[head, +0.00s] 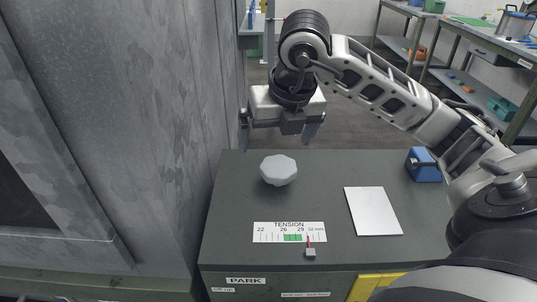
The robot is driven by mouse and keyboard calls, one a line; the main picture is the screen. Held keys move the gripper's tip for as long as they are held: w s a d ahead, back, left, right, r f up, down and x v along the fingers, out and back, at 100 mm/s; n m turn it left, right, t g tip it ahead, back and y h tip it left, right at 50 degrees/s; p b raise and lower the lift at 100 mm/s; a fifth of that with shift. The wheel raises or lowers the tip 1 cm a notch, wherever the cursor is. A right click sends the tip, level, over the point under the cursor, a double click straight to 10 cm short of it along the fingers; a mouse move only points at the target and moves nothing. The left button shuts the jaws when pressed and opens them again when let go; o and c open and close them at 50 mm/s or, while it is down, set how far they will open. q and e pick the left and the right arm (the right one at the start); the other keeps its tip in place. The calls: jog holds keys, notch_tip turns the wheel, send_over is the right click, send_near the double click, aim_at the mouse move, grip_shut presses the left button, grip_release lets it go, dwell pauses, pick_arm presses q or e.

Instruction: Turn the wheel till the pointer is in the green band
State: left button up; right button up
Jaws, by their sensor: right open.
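The wheel (278,170) is a light grey, many-sided knob on the dark grey cabinet top. In front of it lies a white scale (264,232) marked TENSION, with 22, 26, 29 and 32 mm on it. The green band (292,238) spans about 26 to 29. The red pointer (308,241) stands just right of the green band, on a small grey block (310,252). My right gripper (277,142) is open and empty, its fingers pointing down. It appears above and behind the wheel, apart from it. My left gripper is not in view.
A white plate (372,211) lies right of the scale. A blue object (423,165) sits at the cabinet's right side, near my right arm. A tall grey metal wall (140,120) closes off the left. Workbenches stand at the back right.

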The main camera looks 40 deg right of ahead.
jog(key=d+r+h, duration=0.1)
jog(key=d, duration=0.1)
jog(key=m, duration=0.1)
send_near(279, 166)
jog(key=x, duration=0.9)
jog(key=shift+r, duration=0.1)
jog(key=shift+c, duration=0.3)
jog(key=c, duration=0.9)
